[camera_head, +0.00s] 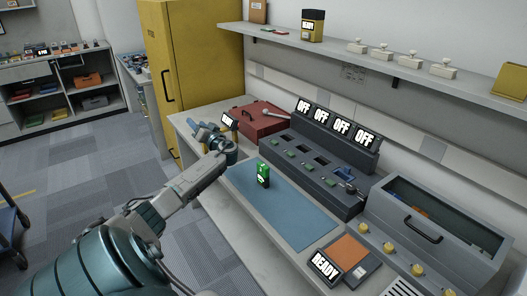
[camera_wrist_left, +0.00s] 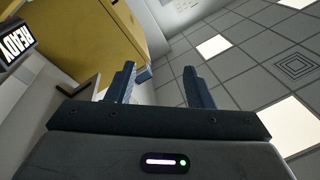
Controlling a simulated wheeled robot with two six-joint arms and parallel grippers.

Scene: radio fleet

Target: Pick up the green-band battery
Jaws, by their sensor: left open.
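The green-band battery (camera_head: 263,175) stands upright on the blue mat (camera_head: 293,212) on the workbench, green with a dark lower part. My left gripper (camera_head: 197,128) is to the left of the battery, above the bench's left end and apart from it. In the left wrist view its two fingers (camera_wrist_left: 158,88) are spread with nothing between them, and the battery does not show there. My right gripper is in neither view.
A dark charger bank (camera_head: 318,165) with several OFF displays stands behind the mat. A red case (camera_head: 256,121) lies at the back left, and a grey bin (camera_head: 430,228) stands at the right. A READY display (camera_head: 325,266) is at the front right. Much of the mat is clear.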

